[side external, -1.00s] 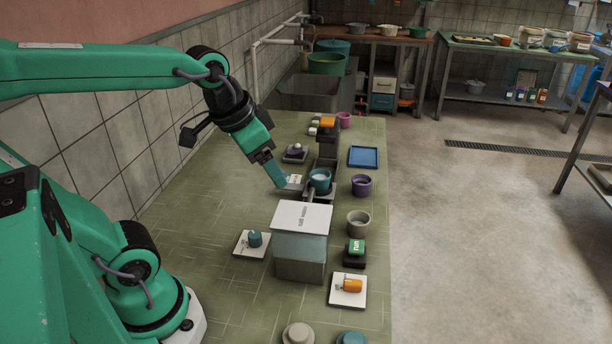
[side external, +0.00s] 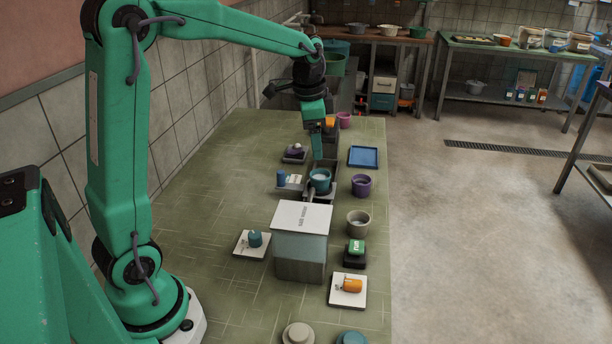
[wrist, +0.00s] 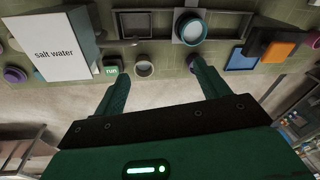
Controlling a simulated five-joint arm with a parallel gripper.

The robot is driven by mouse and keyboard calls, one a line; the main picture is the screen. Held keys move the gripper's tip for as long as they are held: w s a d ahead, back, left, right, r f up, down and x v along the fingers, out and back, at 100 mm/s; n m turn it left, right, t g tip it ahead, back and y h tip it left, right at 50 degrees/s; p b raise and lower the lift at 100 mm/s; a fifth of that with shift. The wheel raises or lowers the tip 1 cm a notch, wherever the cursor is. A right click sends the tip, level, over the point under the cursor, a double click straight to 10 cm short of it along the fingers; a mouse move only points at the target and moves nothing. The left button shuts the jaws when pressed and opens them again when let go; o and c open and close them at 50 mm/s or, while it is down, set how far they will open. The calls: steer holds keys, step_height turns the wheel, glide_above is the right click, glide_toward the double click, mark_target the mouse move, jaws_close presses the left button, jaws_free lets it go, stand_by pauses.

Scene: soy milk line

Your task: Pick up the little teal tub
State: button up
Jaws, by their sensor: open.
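The little teal tub (side external: 320,187) has pale contents and sits upright in a grey tray-like fixture (side external: 325,165) at mid-table. In the wrist view the teal tub (wrist: 178,28) is near the top, beyond the fingertips and right of centre. My gripper (side external: 317,156) points down just above and behind the tub in the side view, apparently apart from it. In the wrist view my gripper (wrist: 160,68) has its two green fingers wide apart, with nothing between them.
A salt water box (side external: 300,255) stands in front of the tub. A purple cup (side external: 361,188), a grey cup (side external: 358,226) and a blue tray (side external: 363,157) lie to the right. A blue cylinder (side external: 281,177) stands close on the left. Green tabletop (side external: 210,190) further left is clear.

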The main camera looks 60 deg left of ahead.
mark_target(320, 175)
steer(key=shift+w+a+f+m+g, duration=0.4)
steer(key=shift+w+a+f, duration=0.8)
steer(key=shift+f, duration=0.8)
steer(key=shift+w+a+f+m+g, duration=0.2)
steer(key=shift+w+a+f+m, duration=0.35)
steer(key=shift+w+a+f, duration=1.05)
steer(key=shift+w+a+f+m+g, duration=0.4)
steer(key=shift+w+a+f, duration=0.35)
steer(key=shift+f, duration=1.65)
steer(key=shift+f, duration=2.6)
steer(key=shift+w, duration=0.1)
steer(key=c, duration=1.1)
steer(key=shift+c, duration=0.2)
steer(key=shift+r, duration=0.1)
